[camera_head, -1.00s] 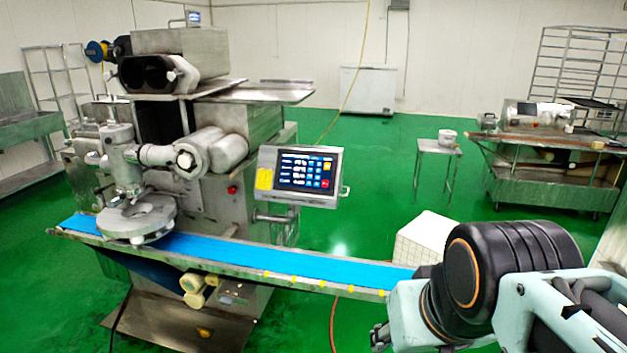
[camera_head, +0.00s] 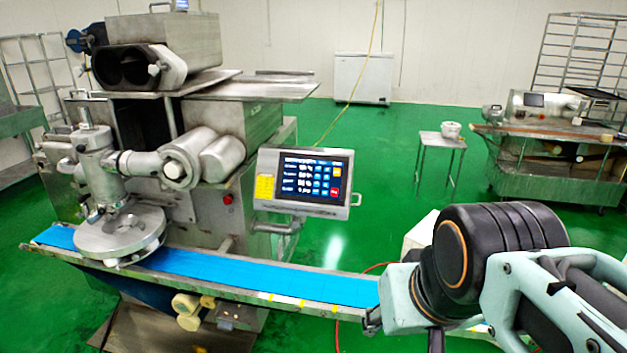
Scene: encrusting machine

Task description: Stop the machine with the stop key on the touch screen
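The encrusting machine (camera_head: 190,150) stands at the left, a large steel body with a blue conveyor belt (camera_head: 240,278) along its front. Its touch screen (camera_head: 306,180) is mounted on the machine's right side and is lit, with rows of text and several blue keys. A red key (camera_head: 335,191) at the screen's lower right looks like the stop key; its label is too small to read. My gripper (camera_head: 372,320) is at the lower right, below and to the right of the screen and apart from it. It is small and partly hidden by my arm, so its opening does not show.
A red button (camera_head: 228,198) is on the machine's body left of the screen. The belt's right end runs behind my arm. A white box (camera_head: 418,232) stands behind my arm. A small table (camera_head: 441,143) and another machine (camera_head: 545,115) are farther back. Green floor lies open behind the screen.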

